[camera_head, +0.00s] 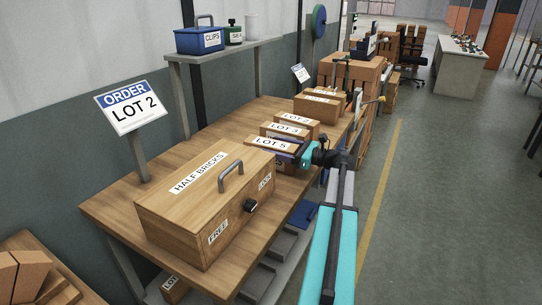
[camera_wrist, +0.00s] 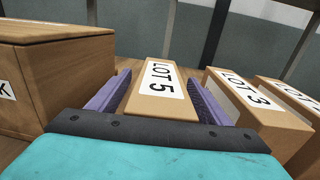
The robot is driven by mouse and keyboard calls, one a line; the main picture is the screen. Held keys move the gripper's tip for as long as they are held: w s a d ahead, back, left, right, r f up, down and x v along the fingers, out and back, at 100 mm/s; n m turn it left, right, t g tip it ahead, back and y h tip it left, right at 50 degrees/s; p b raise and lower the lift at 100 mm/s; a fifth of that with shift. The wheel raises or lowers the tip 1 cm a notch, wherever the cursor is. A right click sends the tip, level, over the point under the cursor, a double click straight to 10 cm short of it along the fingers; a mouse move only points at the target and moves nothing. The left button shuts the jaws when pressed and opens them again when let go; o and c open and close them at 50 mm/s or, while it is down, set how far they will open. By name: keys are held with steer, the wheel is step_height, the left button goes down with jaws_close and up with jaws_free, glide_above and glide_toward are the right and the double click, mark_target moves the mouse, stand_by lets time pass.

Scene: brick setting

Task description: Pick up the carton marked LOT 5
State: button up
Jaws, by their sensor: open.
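The carton marked LOT 5 (camera_head: 270,142) lies on the wooden workbench, label up, between a large box and the carton marked LOT 3. In the wrist view the LOT 5 carton (camera_wrist: 158,105) is upright between my two purple fingers, one along each long side. My gripper (camera_head: 296,152) is open around it. It also shows in the wrist view (camera_wrist: 157,88), with narrow gaps seeming to remain beside the carton; contact cannot be told. The carton's near lower part is hidden by my gripper.
A wooden box marked HALF BRICKS (camera_head: 180,222) stands close on one side. The LOT 3 carton (camera_wrist: 243,98) stands close on the other, with more cartons beyond. A sign (camera_head: 133,107) reads ORDER LOT 2. A shelf (camera_head: 225,48) hangs above the bench.

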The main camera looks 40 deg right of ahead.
steer(key=shift+r, duration=0.1)
jaws_close()
stand_by(0.4)
steer(key=shift+r, duration=0.15)
steer(key=shift+r, duration=4.85)
